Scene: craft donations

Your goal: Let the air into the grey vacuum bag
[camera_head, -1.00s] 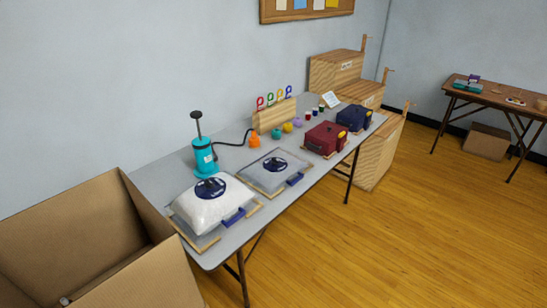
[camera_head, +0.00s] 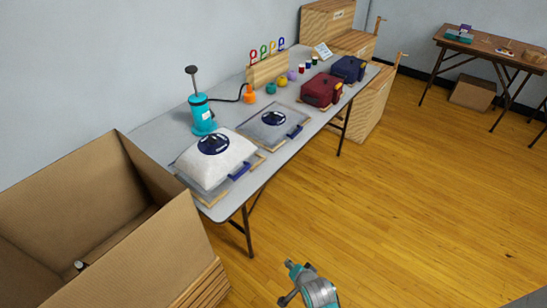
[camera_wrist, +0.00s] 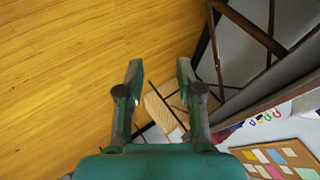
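The grey vacuum bag (camera_head: 278,122) lies flat on the table, with a round dark blue valve cap (camera_head: 273,117) on top and a blue clip (camera_head: 294,131) at its front edge. Nearer, a puffed-up whitish bag (camera_head: 207,172) has a similar cap and a blue clip (camera_head: 240,170). Whether either cap is shut is too small to tell. My gripper (camera_wrist: 160,70) is open and empty in the wrist view, its fingers apart over the floor. It is away from both bags; part of my arm shows low in the head view.
A teal hand pump (camera_head: 203,115) with a black hose stands behind the bags on the grey table (camera_head: 160,131). Dark red (camera_head: 321,90) and navy (camera_head: 348,69) cases sit further along. A big open cardboard box (camera_head: 150,235) stands at the table's near end. The floor in front is clear.

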